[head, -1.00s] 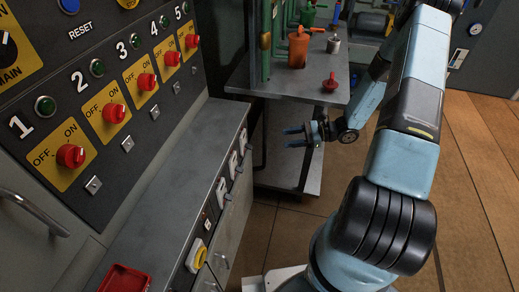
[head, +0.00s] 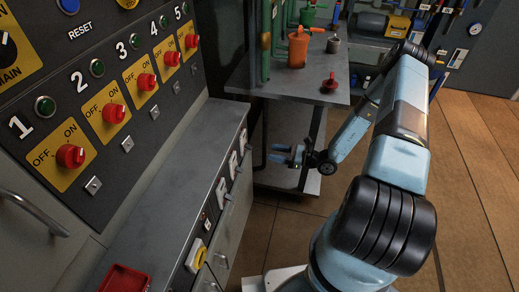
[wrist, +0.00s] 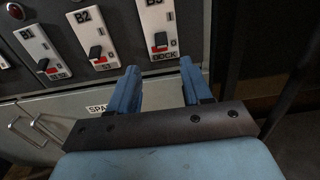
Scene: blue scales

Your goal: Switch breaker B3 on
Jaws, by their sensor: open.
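Breaker B3 (wrist: 159,28) is a white plate on the dark panel front, top centre in the wrist view. Its black lever sits low, near the 0 mark, with red beside it; the label beneath reads DOCK. In the head view B3 (head: 243,141) is the farthest of the white breaker plates, seen edge-on. My gripper (wrist: 159,68) is open and empty, its two blue fingers pointing at the panel just below B3, apart from the lever in the picture. In the head view my gripper (head: 279,154) is right of the panel front, with a gap between.
Breakers B2 (wrist: 93,42) and B1 (wrist: 42,52) stand left of B3, levers also low. A grey drawer front with a handle (wrist: 40,128) lies below. A metal table (head: 270,84) with an orange pot (head: 298,48) stands behind my arm. Open floor lies right.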

